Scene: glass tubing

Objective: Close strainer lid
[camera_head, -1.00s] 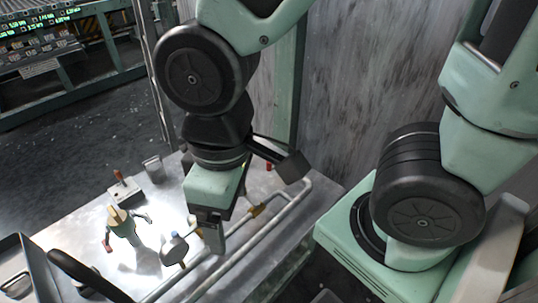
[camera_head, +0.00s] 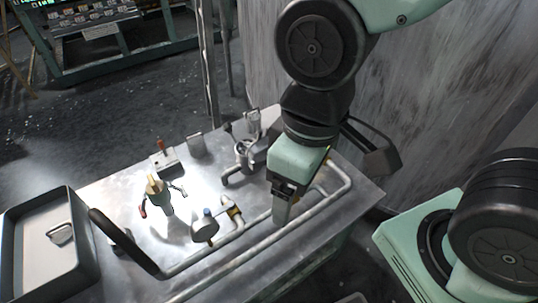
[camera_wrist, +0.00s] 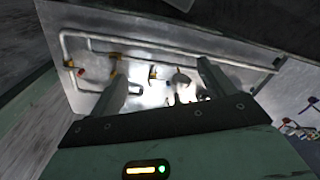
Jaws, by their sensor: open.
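A grey upright fitting (camera_head: 242,156) stands toward the back of the metal workbench in the head view, with a raised plate-like part (camera_head: 253,121) above it. It may be the strainer with its lid up, but I cannot tell for sure. My gripper (camera_head: 281,208) points down over the bench, to the right of and nearer than this fitting, apart from it. In the wrist view my gripper (camera_wrist: 161,88) shows two spread fingers with nothing held between them. A rounded grey part (camera_wrist: 181,80) shows between the fingers, beyond the tips.
A grey pipe (camera_head: 325,206) runs along the bench's right and front. A blue-capped fitting (camera_head: 205,226), a brass valve body (camera_head: 157,190), a red-knobbed box (camera_head: 165,161) and a long black lever (camera_head: 122,242) stand on the bench. A grey tray (camera_head: 88,240) is at left.

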